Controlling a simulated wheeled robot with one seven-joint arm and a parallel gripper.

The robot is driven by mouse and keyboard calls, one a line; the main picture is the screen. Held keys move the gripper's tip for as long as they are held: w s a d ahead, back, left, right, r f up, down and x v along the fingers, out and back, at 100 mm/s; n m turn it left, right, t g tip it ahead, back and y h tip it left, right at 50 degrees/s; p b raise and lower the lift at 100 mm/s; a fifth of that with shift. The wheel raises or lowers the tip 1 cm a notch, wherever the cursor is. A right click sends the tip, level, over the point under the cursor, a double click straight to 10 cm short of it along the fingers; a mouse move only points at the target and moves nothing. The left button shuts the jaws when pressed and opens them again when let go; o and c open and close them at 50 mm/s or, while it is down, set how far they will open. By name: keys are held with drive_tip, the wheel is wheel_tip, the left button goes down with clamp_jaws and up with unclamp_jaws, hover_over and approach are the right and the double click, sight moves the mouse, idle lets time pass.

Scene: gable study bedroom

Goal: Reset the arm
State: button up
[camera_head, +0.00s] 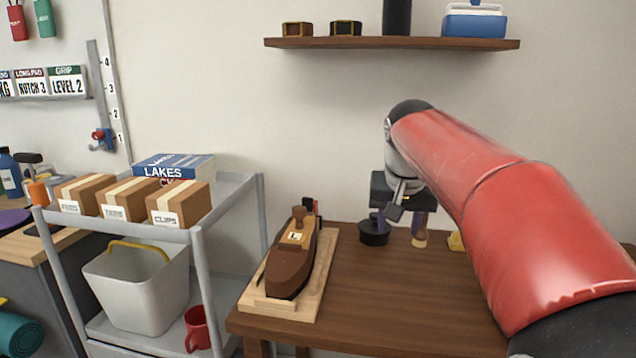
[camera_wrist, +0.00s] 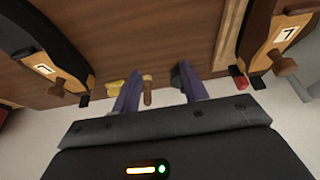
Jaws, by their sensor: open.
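My gripper (camera_head: 401,222) hangs over the back of the brown wooden table (camera_head: 390,300), at the end of my red arm. Its two purple fingers are apart, and they also show in the wrist view (camera_wrist: 160,92). A small wooden peg-like piece (camera_wrist: 148,90) appears between the fingers there, not gripped; it stands at the table's back (camera_head: 420,240). A dark round piece (camera_head: 374,234) is just left of the gripper in the head view. A yellow piece (camera_head: 456,241) is to the right, partly hidden by my arm.
A brown model boat (camera_head: 291,262) sits on a pale wooden board at the table's left. The wrist view shows a second boat (camera_wrist: 45,60). A grey cart (camera_head: 196,235) with boxes stands left, and a wall shelf (camera_head: 400,43) above. The table's front middle is clear.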

drive_tip(key=s+f, duration=0.5)
drive_tip(key=s, duration=0.4)
drive_tip(key=s+f+n, duration=0.1)
drive_tip(key=s+f, duration=0.4)
drive_tip(key=s, duration=0.4)
drive_tip(key=s+f+n+t, duration=0.1)
drive_tip(key=s+f, duration=0.4)
drive_tip(key=s, duration=0.4)
drive_tip(key=shift+d+y, duration=0.4)
drive_tip(key=shift+d, duration=0.05)
